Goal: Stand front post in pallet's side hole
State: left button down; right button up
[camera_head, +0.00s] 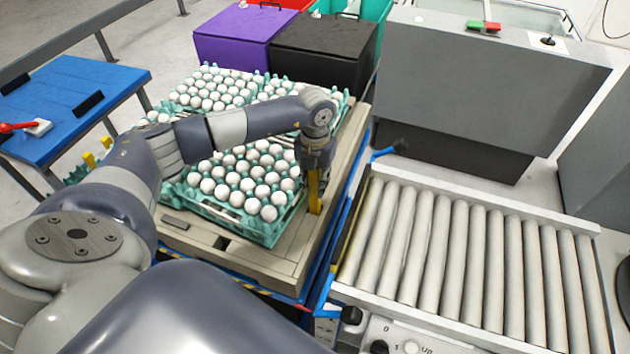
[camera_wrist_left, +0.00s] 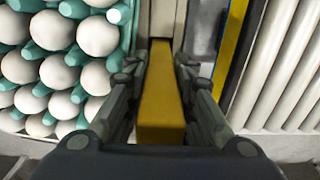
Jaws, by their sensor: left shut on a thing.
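A yellow post (camera_head: 313,190) stands roughly upright at the right side of the pallet (camera_head: 290,254), beside the egg trays. My left gripper (camera_head: 316,165) is shut on the post near its top. In the left wrist view, the post (camera_wrist_left: 160,100) runs between the two fingers (camera_wrist_left: 160,85) toward the pallet's edge. Whether its lower end sits in a hole or only rests on the pallet I cannot tell. The right gripper is not in view.
Stacked green trays of white eggs (camera_head: 262,232) fill most of the pallet. A roller conveyor (camera_head: 470,250) lies close on the right, and a blue table (camera_head: 70,95) is at the left. Purple (camera_head: 235,42) and black (camera_head: 322,50) boxes stand behind.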

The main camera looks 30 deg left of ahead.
pick_arm(q)
jog(key=shift+f, duration=0.35)
jog(key=c, duration=1.3)
grip_release()
jog(key=shift+r, duration=0.1)
notch_tip(320, 180, up, 12)
jog(key=shift+f, duration=0.1)
